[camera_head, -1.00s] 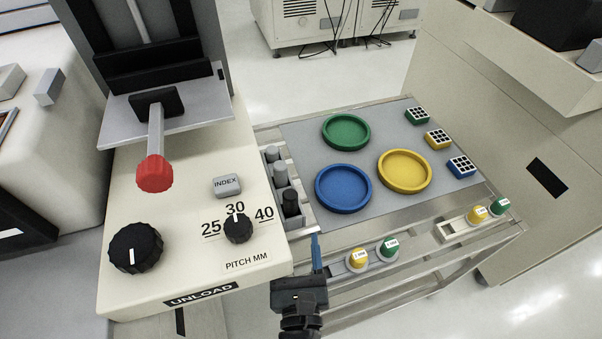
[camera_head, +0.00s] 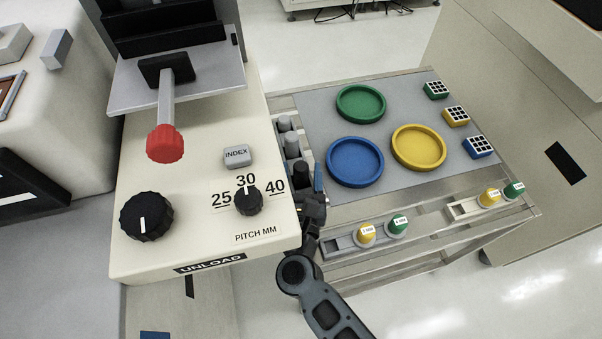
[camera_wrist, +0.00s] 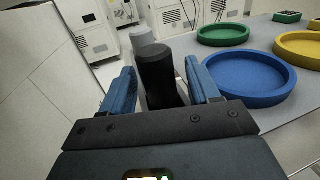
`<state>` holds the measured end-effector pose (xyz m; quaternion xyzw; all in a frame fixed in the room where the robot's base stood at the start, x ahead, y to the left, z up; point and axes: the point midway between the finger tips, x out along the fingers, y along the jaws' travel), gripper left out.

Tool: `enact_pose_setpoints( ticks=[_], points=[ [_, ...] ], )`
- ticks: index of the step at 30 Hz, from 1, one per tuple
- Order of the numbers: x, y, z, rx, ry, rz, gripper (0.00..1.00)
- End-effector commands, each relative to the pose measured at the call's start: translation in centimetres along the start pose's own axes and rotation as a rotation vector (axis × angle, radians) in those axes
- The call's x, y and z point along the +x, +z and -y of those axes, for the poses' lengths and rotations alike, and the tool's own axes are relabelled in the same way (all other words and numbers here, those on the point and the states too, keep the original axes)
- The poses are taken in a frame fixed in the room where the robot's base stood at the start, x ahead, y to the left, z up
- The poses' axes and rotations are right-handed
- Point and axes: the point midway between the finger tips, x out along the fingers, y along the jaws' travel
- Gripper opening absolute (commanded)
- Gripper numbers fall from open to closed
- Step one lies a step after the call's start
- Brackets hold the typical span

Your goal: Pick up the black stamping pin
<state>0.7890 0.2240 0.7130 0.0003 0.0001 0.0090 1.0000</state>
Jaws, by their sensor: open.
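The black stamping pin (camera_head: 301,174) stands upright at the near end of a row of pins beside the machine. In the wrist view the black pin (camera_wrist: 157,72) is between the two blue fingers of my gripper (camera_wrist: 160,88). The fingers are open, with a gap visible on each side of it. In the head view my gripper (camera_head: 310,185) is at the near end of the row, partly hidden by the machine's edge. Behind the black pin stand a grey pin (camera_head: 292,146) and a lighter grey pin (camera_head: 284,124).
The cream machine (camera_head: 150,265) with knobs and a red-tipped lever (camera_head: 165,143) is close on the left. On the cart to the right are green (camera_head: 360,103), blue (camera_head: 355,162) and yellow (camera_head: 418,147) trays. Small capped pieces stand in holders along the front edge.

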Motion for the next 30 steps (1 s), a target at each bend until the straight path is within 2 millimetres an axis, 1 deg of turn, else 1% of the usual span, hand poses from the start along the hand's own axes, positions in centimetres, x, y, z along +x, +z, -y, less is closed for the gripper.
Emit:
enact_pose_setpoints(
  ticks=[4,21,30],
  points=[
    [-0.03,-0.01,0.0,0.0,0.0,0.0,0.6],
    [-0.05,0.01,0.0,-0.001,0.0,0.0,0.07],
    [-0.05,0.3,0.01,0.0,0.0,0.001,0.06]
  ],
)
